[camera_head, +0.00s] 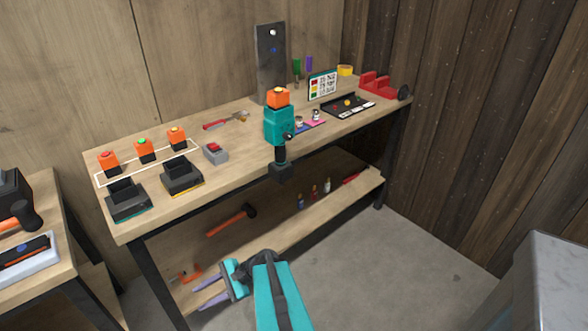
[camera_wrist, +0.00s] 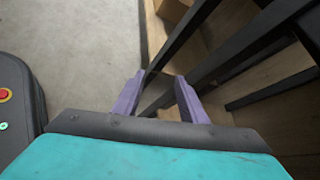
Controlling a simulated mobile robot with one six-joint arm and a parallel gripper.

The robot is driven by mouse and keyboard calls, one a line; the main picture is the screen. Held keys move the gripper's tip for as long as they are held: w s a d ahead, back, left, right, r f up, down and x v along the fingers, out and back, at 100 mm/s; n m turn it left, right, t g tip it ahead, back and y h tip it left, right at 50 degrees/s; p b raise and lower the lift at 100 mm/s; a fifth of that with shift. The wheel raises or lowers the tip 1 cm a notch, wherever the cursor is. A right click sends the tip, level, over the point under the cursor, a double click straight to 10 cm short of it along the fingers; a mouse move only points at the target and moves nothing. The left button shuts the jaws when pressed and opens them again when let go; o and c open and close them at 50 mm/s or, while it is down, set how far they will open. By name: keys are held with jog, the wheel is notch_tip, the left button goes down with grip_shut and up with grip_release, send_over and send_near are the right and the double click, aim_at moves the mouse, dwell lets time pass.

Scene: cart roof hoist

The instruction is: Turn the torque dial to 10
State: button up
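My gripper (camera_head: 200,297) is low in front of the bench, well below and to the left of the tool. Its purple fingers are apart and empty. In the wrist view my gripper (camera_wrist: 160,75) shows a gap between the fingers, with floor and bench legs beyond.
The workbench (camera_head: 235,120) holds orange blocks with buttons (camera_head: 144,150), black docks (camera_head: 183,176), a grey red-button box (camera_head: 215,153) and a red vise (camera_head: 378,86). Its lower shelf (camera_head: 275,235) holds a hammer and bottles. A grey cabinet (camera_head: 545,285) stands right. Floor between is clear.

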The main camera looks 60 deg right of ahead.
jog(key=d+r+m+t+h, duration=0.2)
jog(key=d+r+m+t, duration=0.3)
jog(key=d+r, duration=0.5)
jog(key=m+t+h+p, duration=0.3)
jog(key=m+t+h, duration=0.5)
jog(key=m+h, duration=0.55)
send_near(290, 138)
jog(key=v, duration=0.6)
jog(key=shift+d+f+n, duration=0.1)
jog(key=shift+n, duration=0.15)
jog(key=p+x, duration=0.2)
jog(key=x, duration=1.1)
jog(key=shift+w+r, duration=0.2)
jog(key=shift+w, duration=0.15)
